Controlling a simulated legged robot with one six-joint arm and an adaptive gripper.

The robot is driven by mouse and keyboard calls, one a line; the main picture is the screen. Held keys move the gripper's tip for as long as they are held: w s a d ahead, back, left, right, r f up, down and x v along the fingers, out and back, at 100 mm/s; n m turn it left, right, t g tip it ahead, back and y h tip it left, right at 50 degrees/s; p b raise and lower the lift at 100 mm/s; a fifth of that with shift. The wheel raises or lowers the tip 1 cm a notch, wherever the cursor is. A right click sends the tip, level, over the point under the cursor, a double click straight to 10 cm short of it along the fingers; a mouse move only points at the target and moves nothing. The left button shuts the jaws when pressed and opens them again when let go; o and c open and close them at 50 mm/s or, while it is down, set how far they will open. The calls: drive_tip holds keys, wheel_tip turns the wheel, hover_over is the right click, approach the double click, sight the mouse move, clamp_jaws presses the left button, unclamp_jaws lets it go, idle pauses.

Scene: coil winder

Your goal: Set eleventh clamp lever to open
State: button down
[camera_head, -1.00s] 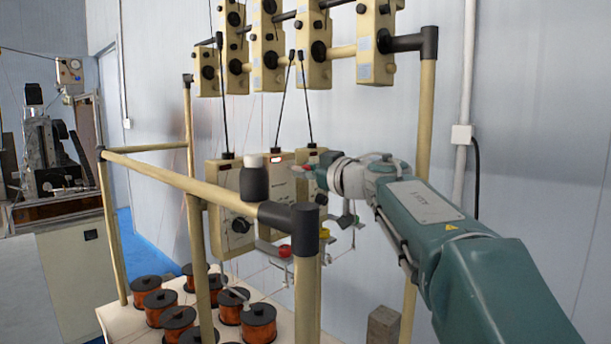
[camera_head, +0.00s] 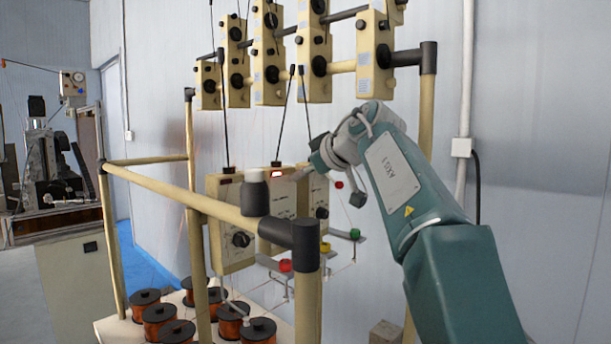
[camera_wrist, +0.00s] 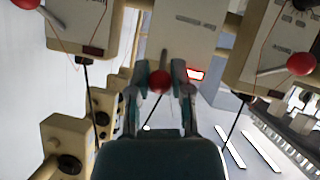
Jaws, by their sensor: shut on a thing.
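A small red-and-white lit window (camera_wrist: 195,74) shows beside the fingers. Neighbouring boxes carry similar red-ball levers, one at the left (camera_wrist: 26,3) and one at the right (camera_wrist: 301,64). I cannot tell the levers' numbers.
A cream rail with a black corner joint (camera_head: 292,235) and a white-topped black post (camera_head: 255,192) stand in front of the boxes. Red (camera_head: 285,265) and green (camera_head: 355,234) knobs sit below. Copper spools (camera_head: 158,318) stand lower left. More boxes (camera_head: 313,62) hang above.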

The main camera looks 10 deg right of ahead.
idle(0.6)
drive_tip(key=c, duration=0.5)
unclamp_jaws()
drive_tip(key=shift+w+a, duration=0.1)
drive_tip(key=shift+a, duration=0.05)
drive_tip(key=v, duration=1.2)
drive_tip(key=shift+w+r, duration=0.1)
drive_tip(key=shift+a, duration=0.15)
